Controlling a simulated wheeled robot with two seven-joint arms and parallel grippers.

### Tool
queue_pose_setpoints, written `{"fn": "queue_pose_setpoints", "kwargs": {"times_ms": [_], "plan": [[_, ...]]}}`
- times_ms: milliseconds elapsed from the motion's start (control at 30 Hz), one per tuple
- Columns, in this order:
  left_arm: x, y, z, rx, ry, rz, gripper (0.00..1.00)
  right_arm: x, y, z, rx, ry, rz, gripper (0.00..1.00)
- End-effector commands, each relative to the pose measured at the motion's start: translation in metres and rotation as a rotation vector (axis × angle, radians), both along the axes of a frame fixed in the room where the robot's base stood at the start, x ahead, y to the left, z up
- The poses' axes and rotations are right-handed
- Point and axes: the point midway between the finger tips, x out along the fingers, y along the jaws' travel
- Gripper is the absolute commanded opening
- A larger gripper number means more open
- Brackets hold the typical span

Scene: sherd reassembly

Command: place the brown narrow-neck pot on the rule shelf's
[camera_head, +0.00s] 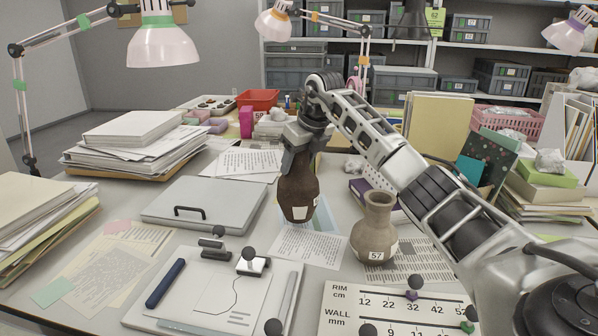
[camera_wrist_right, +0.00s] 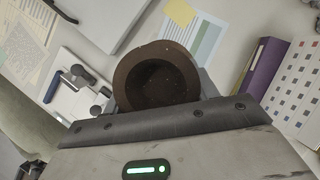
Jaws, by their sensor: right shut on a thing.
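A dark brown pot (camera_head: 297,198) with a narrow neck and a white label low on its body is upright in the middle of the head view. My right gripper (camera_head: 297,160) comes down from above and is shut on its neck, hiding the rim there. In the right wrist view the pot's round mouth (camera_wrist_right: 157,80) shows past the jaw. I cannot tell whether its base touches the table. A white board (camera_head: 395,318) marked RIM cm and WALL mm, with sliding knobs, lies at the front. I see no shelf clearly named as the rule shelf. My left gripper is not in view.
A greyish-brown pot (camera_head: 374,232) labelled 57 stands close to the right of the held pot. A grey flat case (camera_head: 215,203) lies to the left, with a white board (camera_head: 290,275) carrying knobs in front. Paper stacks (camera_head: 135,140) stand farther left. Grey crates (camera_head: 405,82) fill the back shelves.

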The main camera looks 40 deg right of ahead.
Motion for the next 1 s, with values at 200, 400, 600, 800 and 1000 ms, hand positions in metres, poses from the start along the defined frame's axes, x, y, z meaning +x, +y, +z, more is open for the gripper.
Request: {"fn": "queue_pose_setpoints", "kwargs": {"times_ms": [200,400,600,800,1000], "plan": [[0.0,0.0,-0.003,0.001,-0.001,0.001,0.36,0.0,0.0,-0.027,0.002,-0.004,0.0,0.0],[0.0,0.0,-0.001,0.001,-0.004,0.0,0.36,0.001,0.0,-0.028,0.001,-0.007,0.0,0.0],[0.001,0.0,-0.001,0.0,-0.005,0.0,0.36,0.0,0.0,-0.033,0.0,0.001,0.0,0.61],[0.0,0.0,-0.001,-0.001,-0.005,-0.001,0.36,0.0,0.0,-0.033,0.001,0.001,0.0,0.8],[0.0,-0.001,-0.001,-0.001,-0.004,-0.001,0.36,0.0,0.0,-0.03,0.001,0.0,-0.001,0.8]]}}
